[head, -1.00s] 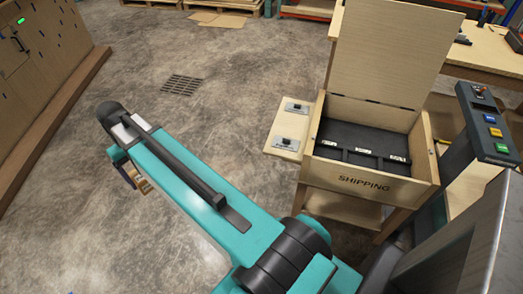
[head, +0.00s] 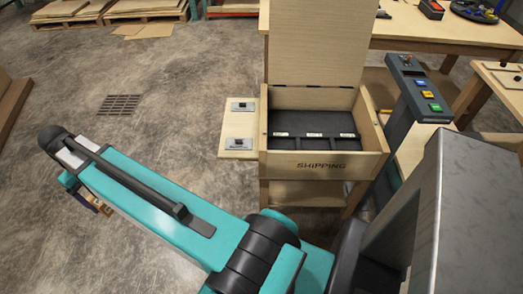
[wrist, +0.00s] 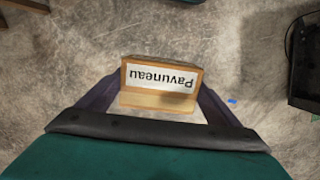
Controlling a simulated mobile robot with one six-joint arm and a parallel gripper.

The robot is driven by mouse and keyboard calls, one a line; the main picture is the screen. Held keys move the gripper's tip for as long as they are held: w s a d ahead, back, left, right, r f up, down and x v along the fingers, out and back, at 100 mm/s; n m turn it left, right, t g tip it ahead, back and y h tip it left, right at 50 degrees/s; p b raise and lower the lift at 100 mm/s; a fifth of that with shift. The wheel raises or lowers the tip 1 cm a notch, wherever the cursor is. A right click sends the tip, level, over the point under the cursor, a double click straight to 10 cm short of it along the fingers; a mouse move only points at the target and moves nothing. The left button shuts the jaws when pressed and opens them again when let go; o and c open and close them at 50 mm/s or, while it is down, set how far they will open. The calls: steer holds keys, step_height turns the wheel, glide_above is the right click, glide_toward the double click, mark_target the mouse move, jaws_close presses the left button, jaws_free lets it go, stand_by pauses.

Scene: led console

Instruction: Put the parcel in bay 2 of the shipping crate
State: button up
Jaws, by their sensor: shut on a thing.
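In the head view my arm mostly hides the gripper and parcel at the far left. The shipping crate (head: 325,167) stands right of centre, lid raised. Its dark insert (head: 312,122) has bays side by side, each with a small white label too small to read.
A side board (head: 239,128) with two metal plates sticks out left of the crate. A console (head: 420,88) with coloured buttons stands to its right. A workbench (head: 440,32) is behind. The floor on the left is open.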

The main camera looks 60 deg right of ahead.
steer(key=s+d+f+n+b, duration=0.1)
steer(key=s+d, duration=0.1)
steer(key=d, duration=1.1)
steer(key=s+d+f+n, duration=0.1)
steer(key=s+d+n, duration=0.1)
steer(key=d, duration=1.1)
steer(key=s+d+f+n+b, duration=0.1)
steer(key=s+d, duration=0.2)
steer(key=d, duration=0.9)
steer(key=s+d+n, duration=0.2)
steer(key=s+d, duration=0.5)
steer(key=d, duration=0.5)
steer(key=s+d+f+n+h+b, duration=0.1)
steer(key=s+d+f+n+b, duration=0.1)
steer(key=s+d, duration=1.3)
steer(key=s+d+f+m+b, duration=0.1)
steer(key=s+f, duration=0.3)
steer(key=s, duration=0.8)
steer(key=s+d+f+m+b, duration=0.1)
steer(key=s+f, duration=0.3)
steer(key=s, duration=0.8)
steer(key=shift+d+f+m+b, duration=0.15)
steer(key=shift+d+m+b, duration=0.25)
steer(key=shift+d+m, duration=0.35)
steer(key=shift+f, duration=0.1)
step_height(320, 180, down, 6)
steer(key=shift+p, duration=0.35)
